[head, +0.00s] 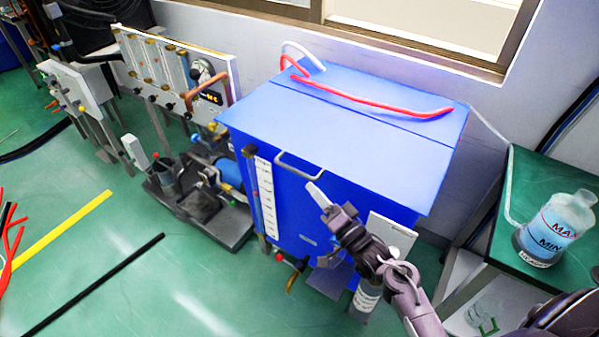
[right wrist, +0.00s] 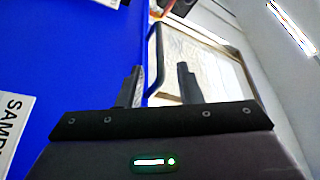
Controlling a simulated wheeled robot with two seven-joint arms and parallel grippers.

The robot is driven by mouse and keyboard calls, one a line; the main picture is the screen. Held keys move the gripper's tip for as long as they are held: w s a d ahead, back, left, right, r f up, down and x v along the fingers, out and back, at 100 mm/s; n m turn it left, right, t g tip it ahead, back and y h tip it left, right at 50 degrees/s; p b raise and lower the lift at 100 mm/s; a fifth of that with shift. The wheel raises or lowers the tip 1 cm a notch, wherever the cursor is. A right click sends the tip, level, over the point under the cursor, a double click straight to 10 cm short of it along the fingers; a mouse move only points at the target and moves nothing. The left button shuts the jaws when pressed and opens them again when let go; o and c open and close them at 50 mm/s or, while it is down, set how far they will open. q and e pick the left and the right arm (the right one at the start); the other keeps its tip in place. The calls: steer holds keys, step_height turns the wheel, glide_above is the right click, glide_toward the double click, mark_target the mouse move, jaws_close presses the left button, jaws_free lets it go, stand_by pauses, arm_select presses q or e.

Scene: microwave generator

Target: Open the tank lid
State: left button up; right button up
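The tank (head: 300,215) is a large blue box against the wall, with a flat blue lid (head: 350,135) lying closed on top. A grey bar handle (head: 300,165) is at the lid's front edge. My right gripper (head: 330,200) is in front of the tank, just below and to the right of the handle. In the right wrist view its two fingers (right wrist: 158,86) are apart, and the handle (right wrist: 155,55) shows between and beyond them. I cannot tell whether a finger touches it. My left gripper is not in view.
A red hose (head: 370,102) lies across the lid's back part. A side table (head: 520,190) with a bottle (head: 555,230) stands at right. Pump equipment (head: 205,185) stands left of the tank.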

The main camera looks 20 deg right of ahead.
mark_target(299, 171)
steer(key=x, duration=0.7)
steer(key=shift+w+p, duration=0.1)
steer(key=shift+p, duration=0.2)
steer(key=shift+r, duration=0.1)
steer(key=shift+c, duration=0.3)
jaws_close()
